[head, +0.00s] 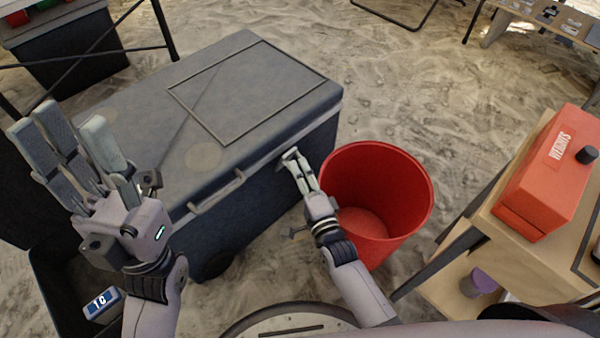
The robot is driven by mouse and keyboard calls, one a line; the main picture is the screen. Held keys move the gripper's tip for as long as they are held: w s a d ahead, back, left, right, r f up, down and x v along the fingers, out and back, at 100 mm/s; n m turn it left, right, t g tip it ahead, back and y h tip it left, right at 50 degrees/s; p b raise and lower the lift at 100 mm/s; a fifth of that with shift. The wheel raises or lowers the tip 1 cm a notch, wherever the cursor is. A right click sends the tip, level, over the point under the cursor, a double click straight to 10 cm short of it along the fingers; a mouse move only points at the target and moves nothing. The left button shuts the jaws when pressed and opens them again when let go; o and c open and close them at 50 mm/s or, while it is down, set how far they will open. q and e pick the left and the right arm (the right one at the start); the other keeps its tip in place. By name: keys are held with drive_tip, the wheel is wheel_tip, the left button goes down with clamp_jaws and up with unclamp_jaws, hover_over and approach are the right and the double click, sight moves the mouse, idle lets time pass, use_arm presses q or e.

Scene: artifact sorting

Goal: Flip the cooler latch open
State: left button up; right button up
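The cooler (140,130) is a large dark grey box with its lid down, left of centre. A handle-like latch (215,194) is on its front edge, to the left of my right gripper. My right gripper (291,157) has its fingertips at the front edge of the lid, farther right. Its light grey fingers lie close together there; any latch under them is hidden, and I cannot tell whether they grip anything. My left gripper (75,135) is raised over the left part of the cooler with its fingers spread, open and empty.
A red bucket (400,190) stands close to the right of my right gripper. A wooden table (485,225) with a red box labelled "WEIGHTS" (553,170) is on the right. A dark open bin (50,275) is at lower left.

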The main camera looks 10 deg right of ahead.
drive_tip(key=v, duration=1.2)
drive_tip(key=shift+w, duration=0.1)
